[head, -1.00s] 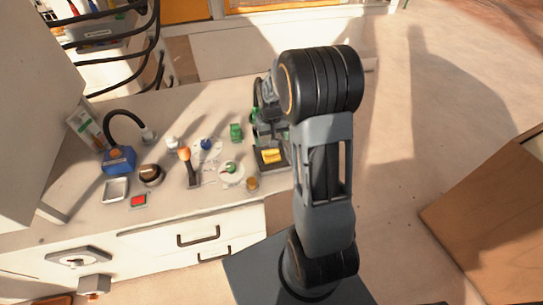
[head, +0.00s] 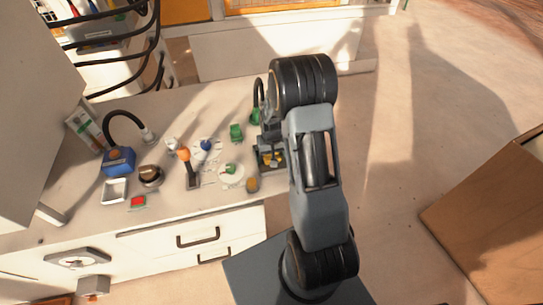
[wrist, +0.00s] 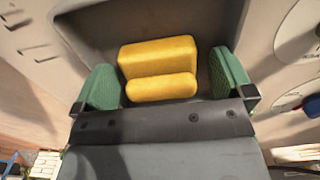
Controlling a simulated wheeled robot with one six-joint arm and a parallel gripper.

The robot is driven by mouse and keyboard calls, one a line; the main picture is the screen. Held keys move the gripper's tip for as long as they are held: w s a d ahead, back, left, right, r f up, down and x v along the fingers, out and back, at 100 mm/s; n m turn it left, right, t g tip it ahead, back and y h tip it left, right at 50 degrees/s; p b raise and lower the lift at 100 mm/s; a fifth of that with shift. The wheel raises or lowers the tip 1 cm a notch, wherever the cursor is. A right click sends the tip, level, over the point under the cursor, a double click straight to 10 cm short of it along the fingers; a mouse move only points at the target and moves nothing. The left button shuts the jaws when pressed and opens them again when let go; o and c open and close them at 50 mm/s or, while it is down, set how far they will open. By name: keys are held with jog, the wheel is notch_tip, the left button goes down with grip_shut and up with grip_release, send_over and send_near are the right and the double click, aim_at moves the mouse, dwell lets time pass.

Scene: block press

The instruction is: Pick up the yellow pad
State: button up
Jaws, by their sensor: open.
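The yellow pad (wrist: 160,68) lies in a dark tray (wrist: 210,22), seen in the wrist view as a yellow block with a raised back part and a rounded front part. In the head view the yellow pad (head: 268,158) is partly hidden by my arm, and the dark tray (head: 262,168) sits at the counter's right end. My gripper (wrist: 168,84) is open, with one green-padded finger on each side of the pad. Gaps show between the fingers and the pad. In the head view my gripper (head: 270,140) is over the tray.
Left of the tray stand a white disc with a green knob (head: 231,170), a small yellow-brown cylinder (head: 252,185), a green block (head: 236,131) and an orange-topped lever (head: 184,154). A blue-based lamp (head: 118,161) stands farther left. Open floor lies right of the counter.

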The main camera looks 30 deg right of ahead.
jog(key=c, duration=1)
jog(key=shift+r, duration=0.1)
jog(key=shift+r, duration=0.45)
jog(key=r, duration=0.2)
jog(key=shift+a+r, duration=0.25)
jog(key=shift+r, duration=0.15)
jog(key=s+a+r, duration=0.2)
jog(key=a+r, duration=0.1)
jog(key=a, duration=0.1)
jog(key=s+a+r, duration=0.2)
jog(key=a+r, duration=0.1)
jog(key=a, duration=0.1)
jog(key=s+a+r, duration=0.1)
jog(key=a+r, duration=0.2)
jog(key=a, duration=0.1)
jog(key=shift+s+a+r, duration=0.1)
jog(key=shift+s+a, duration=0.1)
jog(key=shift+s, duration=0.2)
